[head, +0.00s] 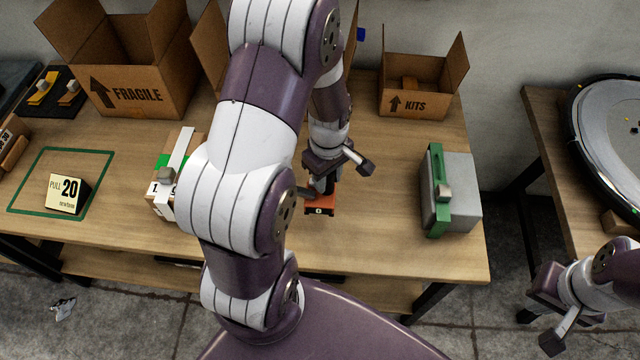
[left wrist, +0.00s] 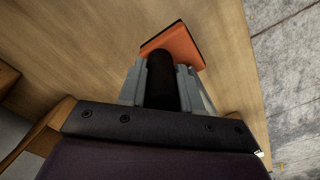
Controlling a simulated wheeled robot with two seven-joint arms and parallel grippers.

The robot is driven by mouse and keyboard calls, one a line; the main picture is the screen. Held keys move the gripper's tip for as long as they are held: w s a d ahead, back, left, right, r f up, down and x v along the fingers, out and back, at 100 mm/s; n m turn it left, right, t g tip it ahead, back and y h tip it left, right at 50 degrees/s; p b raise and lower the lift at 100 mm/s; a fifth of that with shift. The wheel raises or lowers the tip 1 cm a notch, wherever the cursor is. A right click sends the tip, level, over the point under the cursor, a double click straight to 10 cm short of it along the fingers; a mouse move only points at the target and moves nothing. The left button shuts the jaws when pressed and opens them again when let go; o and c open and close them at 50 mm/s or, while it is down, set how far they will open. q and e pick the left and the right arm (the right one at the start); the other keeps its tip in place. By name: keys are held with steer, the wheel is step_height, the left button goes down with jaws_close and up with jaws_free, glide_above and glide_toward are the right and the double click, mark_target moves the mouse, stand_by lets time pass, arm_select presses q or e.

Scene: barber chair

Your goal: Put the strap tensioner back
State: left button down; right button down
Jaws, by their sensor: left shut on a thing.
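An orange tool with a black upright handle, which looks like the strap tensioner (head: 320,210), is at the front middle of the workbench. In the left wrist view its orange base (left wrist: 178,44) shows beyond the black handle (left wrist: 163,80). My left gripper (head: 322,187) is shut on the black handle from above; the two grey fingers flank it in the left wrist view (left wrist: 161,85). I cannot tell if the base touches the bench top. My right gripper (head: 530,310) hangs at the lower right, off the bench, and its opening is not clear.
A green-strapped grey block (head: 465,190) stands on the right of the bench (head: 390,225). A KITS box (head: 420,98) and a FRAGILE box (head: 140,90) stand behind. A PULL 20 sign (head: 67,194) stands in a green outline at left. A white-and-green item (head: 165,185) is partly behind my arm.

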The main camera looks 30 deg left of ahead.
arm_select(q)
steer(key=a+f, duration=0.1)
steer(key=f, duration=0.1)
steer(key=w+a+f, duration=0.1)
steer(key=f, duration=0.1)
steer(key=a+f, duration=0.1)
steer(key=f, duration=0.1)
steer(key=shift+w, duration=0.3)
steer(key=shift+d, duration=0.1)
